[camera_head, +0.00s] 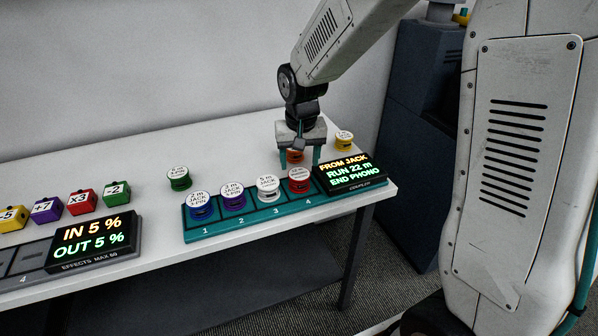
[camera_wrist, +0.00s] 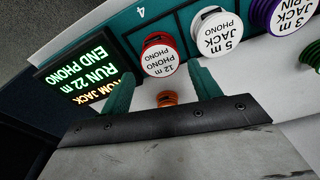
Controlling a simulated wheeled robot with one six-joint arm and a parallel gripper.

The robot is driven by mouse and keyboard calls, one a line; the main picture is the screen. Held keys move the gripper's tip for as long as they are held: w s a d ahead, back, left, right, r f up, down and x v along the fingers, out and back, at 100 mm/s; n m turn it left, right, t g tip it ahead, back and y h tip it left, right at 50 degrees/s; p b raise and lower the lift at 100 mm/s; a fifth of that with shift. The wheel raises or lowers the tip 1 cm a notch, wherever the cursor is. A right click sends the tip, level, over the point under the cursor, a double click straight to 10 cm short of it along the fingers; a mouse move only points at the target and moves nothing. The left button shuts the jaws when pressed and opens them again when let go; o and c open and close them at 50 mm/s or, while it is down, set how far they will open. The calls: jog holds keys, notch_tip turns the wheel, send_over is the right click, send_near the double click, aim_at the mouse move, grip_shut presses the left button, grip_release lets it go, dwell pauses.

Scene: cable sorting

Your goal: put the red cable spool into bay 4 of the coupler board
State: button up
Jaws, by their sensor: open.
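The red cable spool (camera_head: 299,182), with a white top, stands upright in bay 4 of the teal coupler board (camera_head: 260,222). In the wrist view the red spool (camera_wrist: 159,57) reads "12 m PHONO". My gripper (camera_head: 299,161) is open just behind the board, pointing down, with its fingers apart. In the wrist view the open gripper (camera_wrist: 162,75) has its teal fingers on either side of an orange spool (camera_wrist: 166,99), which is partly hidden by the gripper body. The red spool is beyond the fingertips and clear of the jaws.
Bays 1 to 3 hold a blue (camera_head: 199,206), a purple (camera_head: 232,196) and a white spool (camera_head: 268,188). A lit display (camera_head: 348,173) stands at the board's right end. A yellow spool (camera_head: 344,140) and a green spool (camera_head: 179,178) stand behind. Coloured blocks are at left.

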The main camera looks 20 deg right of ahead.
aim_at(300, 178)
jog(key=s+d+r, duration=0.2)
jog(key=s+r, duration=1.1)
jog(key=s, duration=0.1)
jog(key=s+d+n, duration=0.1)
jog(key=s+n, duration=0.1)
jog(key=s, duration=1.3)
jog(key=shift+s+r, duration=0.15)
jog(key=shift+s, duration=0.05)
jog(key=shift+d, duration=0.1)
